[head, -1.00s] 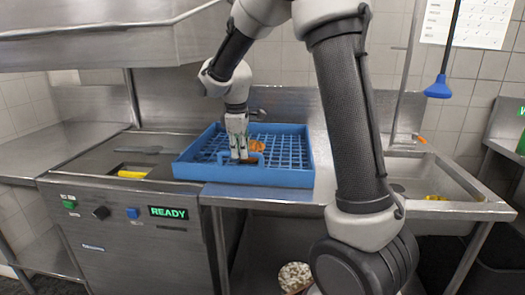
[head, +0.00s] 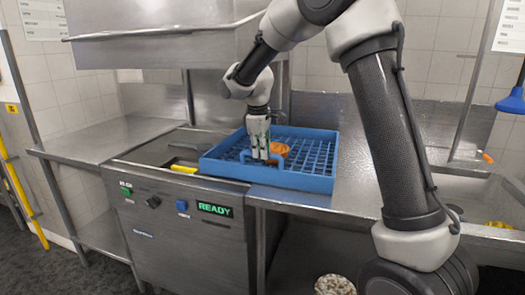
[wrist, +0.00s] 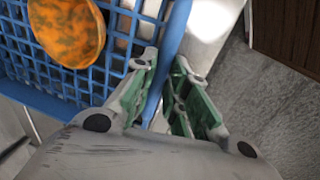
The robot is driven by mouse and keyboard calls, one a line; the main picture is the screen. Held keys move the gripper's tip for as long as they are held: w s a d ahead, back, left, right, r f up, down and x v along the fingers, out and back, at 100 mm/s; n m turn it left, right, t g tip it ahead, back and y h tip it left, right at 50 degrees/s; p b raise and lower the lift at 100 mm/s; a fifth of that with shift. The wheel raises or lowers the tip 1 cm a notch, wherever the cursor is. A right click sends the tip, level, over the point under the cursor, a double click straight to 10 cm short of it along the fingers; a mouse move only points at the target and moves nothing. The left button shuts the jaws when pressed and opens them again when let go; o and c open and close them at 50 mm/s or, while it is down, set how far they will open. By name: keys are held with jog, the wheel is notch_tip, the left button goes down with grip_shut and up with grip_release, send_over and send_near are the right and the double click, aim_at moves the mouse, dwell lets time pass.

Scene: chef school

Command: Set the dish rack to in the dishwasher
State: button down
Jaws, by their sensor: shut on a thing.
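The blue dish rack (head: 300,180), a shallow grid tray, lies flat in the head view. Its left part is over the dishwasher's right side and the rest is on the steel counter. A mottled orange round dish (head: 277,149) is in it, also seen in the wrist view (wrist: 68,30). The dishwasher (head: 160,222) has a lit green READY display. Its top is open under a raised steel hood (head: 160,20). My gripper (head: 262,156) is at the rack's near side. In the wrist view, its green-padded fingers (wrist: 160,97) are shut on the rack's blue rim.
A yellow item (head: 184,168) lies in the dishwasher's opening. An empty steel counter (head: 110,138) is to the left. A sink (head: 490,190) and a hanging blue-ended sprayer (head: 511,103) are to the right. A speckled round object (head: 335,285) is below the counter.

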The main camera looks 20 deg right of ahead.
jog(key=c, duration=1.4)
grip_release()
